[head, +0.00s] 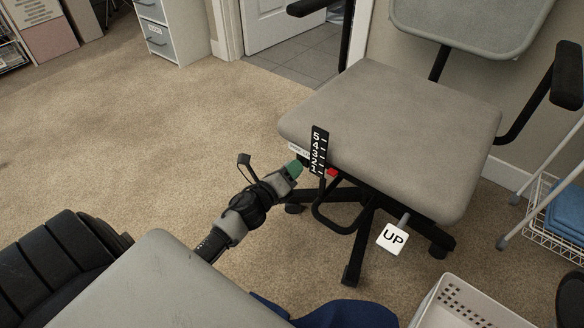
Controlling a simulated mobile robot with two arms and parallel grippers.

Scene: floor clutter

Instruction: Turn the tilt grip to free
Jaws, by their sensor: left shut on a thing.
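The office chair (385,120) has a grey seat, black armrests and a black base with casters. A white UP tag (392,238) hangs on a lever under the seat. My right gripper is not in view.
A white perforated basket (462,305) stands at the lower right. A white wire rack (556,215) with blue cloth is at the right edge. A drawer cabinet (172,30) stands at the back. The carpet left of the chair is clear.

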